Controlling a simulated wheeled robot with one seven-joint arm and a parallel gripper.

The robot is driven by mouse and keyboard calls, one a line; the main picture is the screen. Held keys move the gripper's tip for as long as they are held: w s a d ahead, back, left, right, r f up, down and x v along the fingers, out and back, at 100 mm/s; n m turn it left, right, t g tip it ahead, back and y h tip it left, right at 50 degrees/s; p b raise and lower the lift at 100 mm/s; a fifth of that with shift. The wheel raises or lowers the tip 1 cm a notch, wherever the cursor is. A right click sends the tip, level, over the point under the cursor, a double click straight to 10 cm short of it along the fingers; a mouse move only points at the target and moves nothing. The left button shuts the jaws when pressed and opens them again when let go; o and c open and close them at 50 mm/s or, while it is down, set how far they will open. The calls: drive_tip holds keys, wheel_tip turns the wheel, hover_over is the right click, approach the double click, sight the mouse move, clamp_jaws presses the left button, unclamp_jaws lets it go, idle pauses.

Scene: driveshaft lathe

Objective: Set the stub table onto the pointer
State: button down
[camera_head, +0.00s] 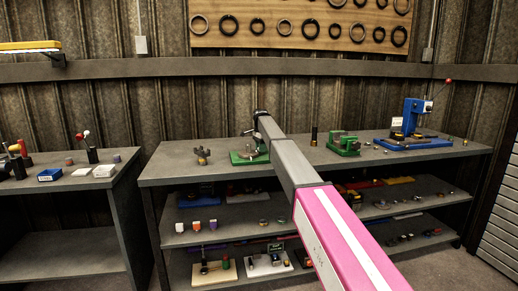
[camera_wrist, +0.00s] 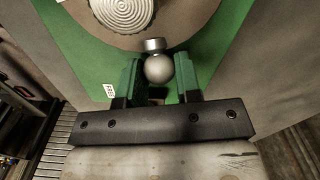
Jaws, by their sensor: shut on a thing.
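My gripper (camera_wrist: 157,64) has green fingers on either side of a small metal piece with a round ball and a short cylinder, which I take to be the stub table (camera_wrist: 158,69). It sits between the fingertips. Just beyond it is a green base with a round brown plate and a ridged metal disc (camera_wrist: 124,12), cut off by the top edge. This looks like the green-based fixture (camera_head: 248,158) on the bench in the head view. I cannot tell for sure which part is the pointer. In the head view my arm hides most of the gripper.
The bench top (camera_head: 180,170) also holds a dark knobbed part (camera_head: 202,155), a black cylinder (camera_head: 314,136), a green vise-like fixture (camera_head: 344,145) and a blue press (camera_head: 410,125). Shelves below carry many small parts. A second bench (camera_head: 70,182) stands at left, across a gap.

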drive_tip(key=shift+s+d+m, duration=0.2)
drive_tip(key=shift+s+m, duration=0.2)
drive_tip(key=shift+m, duration=0.3)
drive_tip(key=shift+s+d+m, duration=0.2)
drive_tip(key=shift+s+m, duration=0.2)
drive_tip(key=shift+m, duration=0.3)
drive_tip(key=c, duration=0.8)
unclamp_jaws()
drive_tip(key=shift+r, duration=0.15)
wheel_tip(320, 180, up, 11)
drive_tip(key=shift+f, duration=0.2)
